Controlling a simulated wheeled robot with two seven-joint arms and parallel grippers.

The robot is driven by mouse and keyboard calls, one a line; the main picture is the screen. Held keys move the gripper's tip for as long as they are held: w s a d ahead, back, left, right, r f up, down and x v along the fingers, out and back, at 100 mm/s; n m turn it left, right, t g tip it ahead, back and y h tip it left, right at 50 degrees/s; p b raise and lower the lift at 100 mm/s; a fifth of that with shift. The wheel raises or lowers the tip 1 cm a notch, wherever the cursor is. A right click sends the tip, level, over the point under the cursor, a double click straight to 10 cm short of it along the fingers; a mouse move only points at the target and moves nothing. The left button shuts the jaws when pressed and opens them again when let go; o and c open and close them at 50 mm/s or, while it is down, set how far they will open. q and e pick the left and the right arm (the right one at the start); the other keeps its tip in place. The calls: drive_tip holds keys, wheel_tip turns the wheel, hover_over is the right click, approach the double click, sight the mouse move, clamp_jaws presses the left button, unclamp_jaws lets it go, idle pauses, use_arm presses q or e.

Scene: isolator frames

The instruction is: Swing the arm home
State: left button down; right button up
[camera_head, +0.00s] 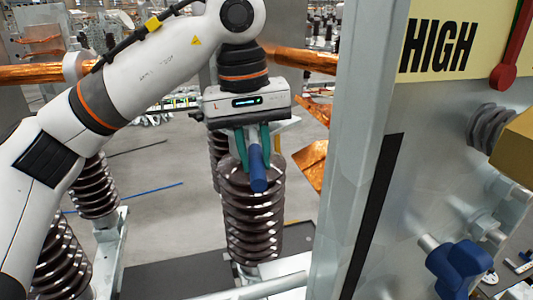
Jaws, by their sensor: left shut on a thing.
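My left gripper (254,158) comes down from the top middle, with teal fingers closed around a grey rod with a blue grip (258,178). The blue grip points down toward the viewer, in front of the top of a brown ribbed insulator (252,220). What the rod's far end joins is hidden behind the gripper. Copper plates (312,165) show just right of the gripper, partly hidden by a grey post. My right gripper is not in view.
A grey metal panel (375,90) fills the right side, close to the gripper. It carries a yellow HIGH sign (440,45) and a blue knob (460,268). More ribbed insulators (95,190) stand at left under my arm. A copper bar (30,73) runs behind.

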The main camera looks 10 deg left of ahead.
use_arm(q)
drive_tip(key=c, duration=1.3)
unclamp_jaws()
drive_tip(key=shift+d, duration=0.25)
drive_tip(key=shift+o, duration=0.2)
drive_tip(key=shift+a+r, duration=0.1)
drive_tip(key=shift+r, duration=0.3)
wheel_tip(320, 180, up, 11)
drive_tip(key=a, duration=0.1)
drive_tip(key=shift+s+r, duration=0.15)
drive_tip(key=shift+a, duration=0.1)
